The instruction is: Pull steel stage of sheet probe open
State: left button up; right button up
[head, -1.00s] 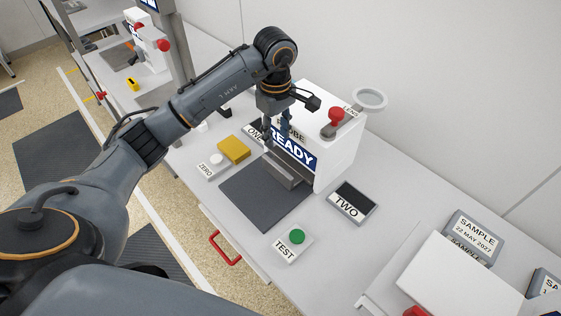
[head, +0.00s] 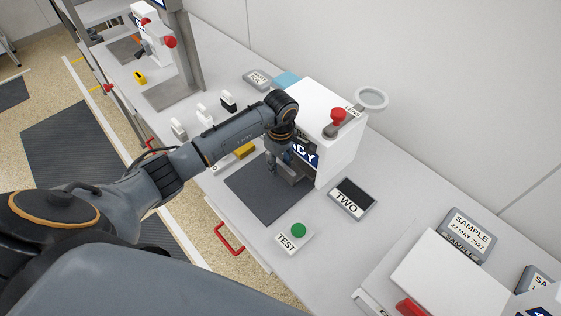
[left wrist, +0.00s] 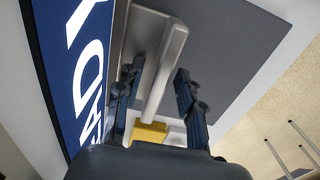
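The white sheet probe (head: 340,150) stands at the back of the bench, with a blue display on its front partly hidden by my left arm. Its steel stage (head: 292,187) shows as a grey bar low at the probe's front, above a dark mat. My left gripper (head: 277,168) is low at the stage, pointing down. In the left wrist view the stage's steel bar (left wrist: 168,62) runs between the two fingers of the left gripper (left wrist: 157,92). The fingers are apart, with a gap visible on the right side; contact on the left is unclear. My right gripper is not in view.
The dark mat (head: 258,196) lies clear in front of the probe. A TWO plate (head: 353,199) and a green TEST button (head: 298,230) are to its right. A yellow block (head: 245,150) is behind my arm.

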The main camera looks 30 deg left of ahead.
pick_arm(q)
grip_shut()
